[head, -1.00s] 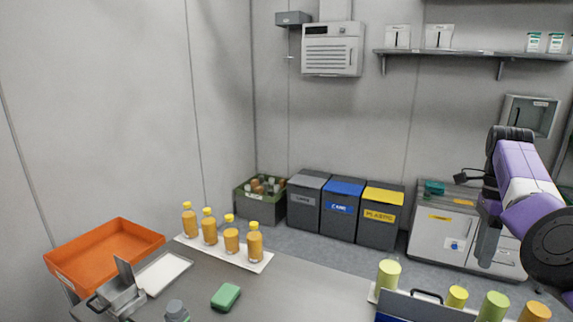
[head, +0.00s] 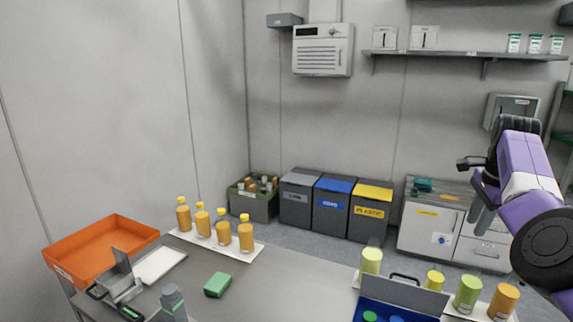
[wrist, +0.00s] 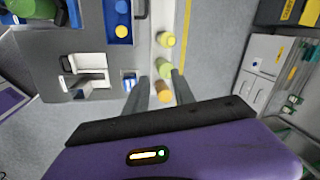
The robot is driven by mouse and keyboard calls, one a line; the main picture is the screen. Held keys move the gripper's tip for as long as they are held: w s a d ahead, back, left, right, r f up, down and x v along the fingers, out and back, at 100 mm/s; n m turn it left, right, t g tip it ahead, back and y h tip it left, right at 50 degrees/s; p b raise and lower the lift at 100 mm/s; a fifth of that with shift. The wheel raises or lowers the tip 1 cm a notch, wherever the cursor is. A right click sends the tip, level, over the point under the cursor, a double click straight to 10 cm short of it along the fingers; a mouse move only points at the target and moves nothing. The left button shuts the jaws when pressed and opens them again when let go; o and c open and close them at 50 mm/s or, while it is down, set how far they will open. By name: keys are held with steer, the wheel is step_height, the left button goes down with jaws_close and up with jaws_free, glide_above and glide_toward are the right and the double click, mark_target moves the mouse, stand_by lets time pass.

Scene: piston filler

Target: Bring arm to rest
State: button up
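My arm reaches in from the right edge in the head view, purple and white with a dark joint. In the wrist view my gripper (wrist: 160,88) has two grey fingers spread apart. Nothing is held between them. Bottles show below and between the fingers, at a distance, and do not touch them.
An orange tray (head: 102,250), several orange bottles (head: 223,231) and a green sponge (head: 218,285) are on the table (head: 285,285). Waste bins (head: 332,208) and a cabinet (head: 432,228) stand behind.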

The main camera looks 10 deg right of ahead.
steer(key=w+d+f+n+t+h, duration=0.3)
steer(key=d+f+n+t+h, duration=0.15)
steer(key=d+f, duration=0.35)
steer(key=s+a+f+n+t+h+b, duration=0.2)
steer(key=s+a+f+n+t+h, duration=0.25)
steer(key=s+a+f+n, duration=0.2)
steer(key=s+a+f+n+t+y+b, duration=0.1)
steer(key=s+a+f+n+t+y, duration=0.2)
steer(key=s+a, duration=0.8)
steer(key=s+a+f+n+t+y+b, duration=0.15)
steer(key=s+a+n+t, duration=0.3)
steer(key=s+a, duration=0.75)
steer(key=s+a+n+g+y, duration=0.1)
steer(key=s+a+g+y, duration=0.1)
steer(key=s+a, duration=0.6)
steer(key=s+a+f+n+g+y+b, duration=0.1)
steer(key=s+a+n+g+y, duration=0.1)
steer(key=s+a, duration=0.6)
steer(key=s+y, duration=0.1)
steer(key=s, duration=0.6)
steer(key=shift+s+a+f, duration=0.25)
steer(key=shift+a+f, duration=0.05)
